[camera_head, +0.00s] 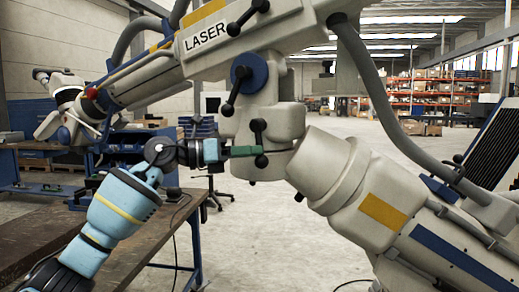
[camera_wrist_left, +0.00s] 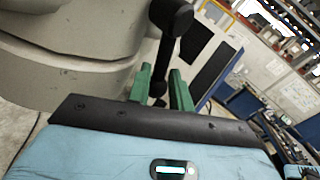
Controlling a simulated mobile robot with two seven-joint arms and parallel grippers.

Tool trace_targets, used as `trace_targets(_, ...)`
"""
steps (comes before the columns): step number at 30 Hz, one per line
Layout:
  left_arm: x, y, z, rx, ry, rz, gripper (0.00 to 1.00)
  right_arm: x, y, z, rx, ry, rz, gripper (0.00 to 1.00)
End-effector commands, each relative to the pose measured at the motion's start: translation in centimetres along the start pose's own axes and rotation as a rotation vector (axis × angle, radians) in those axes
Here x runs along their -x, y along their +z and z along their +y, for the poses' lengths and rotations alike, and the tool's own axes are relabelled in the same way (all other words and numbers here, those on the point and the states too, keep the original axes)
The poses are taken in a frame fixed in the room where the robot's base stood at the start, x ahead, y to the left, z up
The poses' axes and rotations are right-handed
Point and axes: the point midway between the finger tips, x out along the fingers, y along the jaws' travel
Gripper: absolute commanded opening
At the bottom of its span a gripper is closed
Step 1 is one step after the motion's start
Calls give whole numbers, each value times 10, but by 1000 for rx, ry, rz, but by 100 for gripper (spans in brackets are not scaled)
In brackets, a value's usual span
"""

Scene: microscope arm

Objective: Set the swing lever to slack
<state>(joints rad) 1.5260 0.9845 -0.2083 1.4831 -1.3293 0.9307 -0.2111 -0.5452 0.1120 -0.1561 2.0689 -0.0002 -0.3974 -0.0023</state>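The microscope arm (camera_head: 345,190) carries several black levers with ball ends, and no label tells which is the swing lever. The lowest lever (camera_head: 258,127) stands roughly upright on the grey joint. My left gripper (camera_head: 246,151) reaches it from the left with its green fingers level. In the left wrist view, the black lever (camera_wrist_left: 167,50) runs down between the two green fingers of my left gripper (camera_wrist_left: 161,74). The fingers are apart, with gaps visible beside the lever. My right gripper is not in view.
Another black lever (camera_head: 237,87) on a blue disc sits just above, and a third (camera_head: 247,16) is near the LASER label. A grey cable (camera_head: 365,70) hangs on the right. A brown workbench (camera_head: 150,238) stands at lower left.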

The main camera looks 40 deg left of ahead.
Motion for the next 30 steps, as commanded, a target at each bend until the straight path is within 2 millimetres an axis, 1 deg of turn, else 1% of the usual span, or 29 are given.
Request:
trace_targets(1,-7,2,-1,1,-3,-2,21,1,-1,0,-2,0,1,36)
trace_targets(3,-15,2,-1,0,-2,-2,21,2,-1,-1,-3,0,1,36)
trace_targets(6,-23,1,0,1,-1,-1,21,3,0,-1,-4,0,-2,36)
trace_targets(9,-27,0,0,-1,0,-1,21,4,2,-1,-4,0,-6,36)
trace_targets(17,-27,0,0,-1,0,0,21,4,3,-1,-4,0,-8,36)
trace_targets(21,-27,0,0,0,0,0,3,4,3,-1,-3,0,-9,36)
trace_targets(22,-27,0,0,0,0,0,0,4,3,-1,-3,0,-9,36)
trace_targets(30,-27,0,0,1,0,0,0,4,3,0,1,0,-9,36)
